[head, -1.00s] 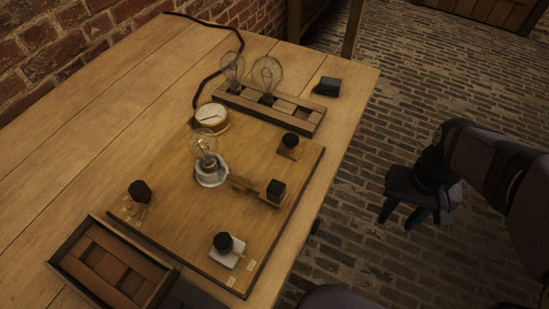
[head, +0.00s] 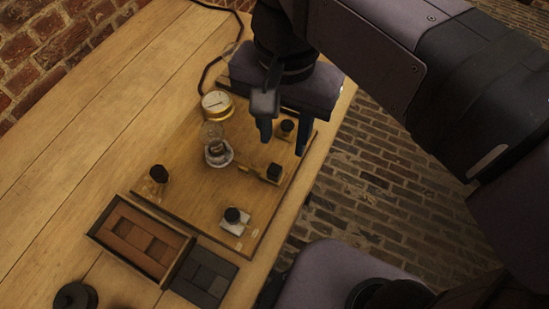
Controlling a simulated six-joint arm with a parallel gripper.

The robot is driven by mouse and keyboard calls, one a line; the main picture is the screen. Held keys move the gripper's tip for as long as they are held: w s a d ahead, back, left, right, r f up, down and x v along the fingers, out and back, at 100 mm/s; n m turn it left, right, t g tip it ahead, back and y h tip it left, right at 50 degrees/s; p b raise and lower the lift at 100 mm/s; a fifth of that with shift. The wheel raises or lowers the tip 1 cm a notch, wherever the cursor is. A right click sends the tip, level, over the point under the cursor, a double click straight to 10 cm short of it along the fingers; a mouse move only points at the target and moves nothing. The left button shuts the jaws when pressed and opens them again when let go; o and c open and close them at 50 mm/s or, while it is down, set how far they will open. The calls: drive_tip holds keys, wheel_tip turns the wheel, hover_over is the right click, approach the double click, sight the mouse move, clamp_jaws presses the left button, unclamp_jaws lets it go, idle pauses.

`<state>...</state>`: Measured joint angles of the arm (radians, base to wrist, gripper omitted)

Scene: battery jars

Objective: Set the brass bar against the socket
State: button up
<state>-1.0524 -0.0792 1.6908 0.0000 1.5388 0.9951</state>
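The socket (head: 219,158) is a white round base with a clear glass bulb (head: 213,134) upright in it, on the wooden board. The brass bar (head: 252,172) lies just right of the socket, with a black block-shaped knob (head: 275,172) at its right end. I cannot tell whether its left end touches the socket base. My gripper (head: 284,138) points down above the board's right side, up and right of the bar. Its two dark fingers are apart with nothing held between them. A round black knob (head: 287,126) shows behind, between the fingers.
The board (head: 190,205) also carries a brass-rimmed dial (head: 217,103), a left black knob (head: 159,173) and a front knob (head: 232,215) on a white plate. A compartmented tray (head: 110,210) and a dark flat piece (head: 203,276) lie in front. My arm hides the rack of bulbs.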

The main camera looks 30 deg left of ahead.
sight(274, 168)
drive_tip(key=s, duration=0.1)
drive_tip(key=s+r, duration=0.1)
drive_tip(key=shift+s+a+r+m, duration=0.1)
drive_tip(key=shift+s+a+m, duration=0.05)
drive_tip(key=shift+s+m, duration=0.15)
drive_tip(key=shift+f+b, duration=0.85)
drive_tip(key=shift+f, duration=2.85)
clamp_jaws()
